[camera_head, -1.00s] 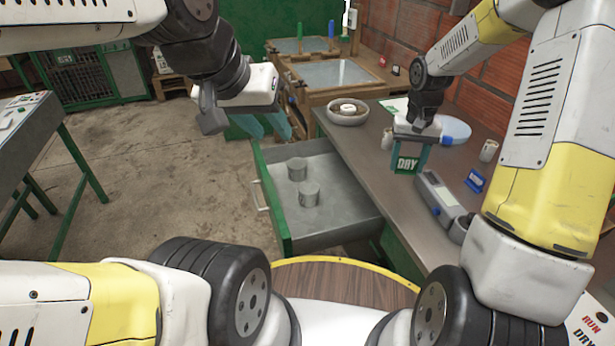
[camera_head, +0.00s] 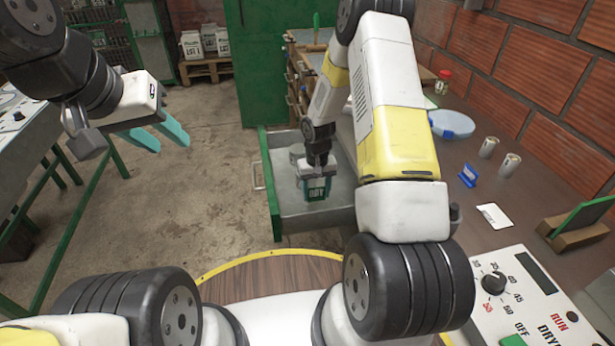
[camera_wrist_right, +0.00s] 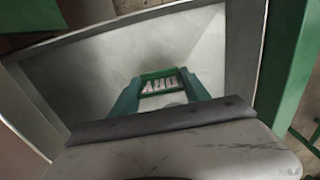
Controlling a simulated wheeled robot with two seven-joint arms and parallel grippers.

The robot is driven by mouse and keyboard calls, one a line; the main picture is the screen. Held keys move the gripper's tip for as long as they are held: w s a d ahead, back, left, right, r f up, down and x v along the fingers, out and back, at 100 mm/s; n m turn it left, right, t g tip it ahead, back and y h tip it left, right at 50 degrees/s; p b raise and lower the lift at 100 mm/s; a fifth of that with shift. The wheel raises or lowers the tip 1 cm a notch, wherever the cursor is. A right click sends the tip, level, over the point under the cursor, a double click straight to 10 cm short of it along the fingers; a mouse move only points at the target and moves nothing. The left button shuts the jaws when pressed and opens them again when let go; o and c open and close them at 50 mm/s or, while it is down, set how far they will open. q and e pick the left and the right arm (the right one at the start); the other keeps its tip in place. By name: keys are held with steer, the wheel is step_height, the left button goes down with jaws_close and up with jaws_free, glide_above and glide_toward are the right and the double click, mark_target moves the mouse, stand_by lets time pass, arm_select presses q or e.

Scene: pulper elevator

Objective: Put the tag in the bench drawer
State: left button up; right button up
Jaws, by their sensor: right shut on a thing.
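The tag (camera_head: 316,194) is a small green plate with pale "DRY" lettering. My right gripper (camera_head: 317,180) is shut on it over the open bench drawer (camera_head: 287,212). In the right wrist view the tag (camera_wrist_right: 162,86) sits between the teal fingers, framed by the drawer's grey inside. I cannot tell whether the tag touches the drawer floor. My left gripper (camera_head: 163,136) is open and empty above the concrete floor, left of the drawer. My right arm hides part of the drawer.
A green-legged table (camera_head: 25,130) stands at left. The floor between is clear.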

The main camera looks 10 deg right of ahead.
mark_target(316, 197)
steer(key=shift+f, duration=2.1)
steer(key=o, duration=1.3)
steer(key=shift+f, duration=0.1)
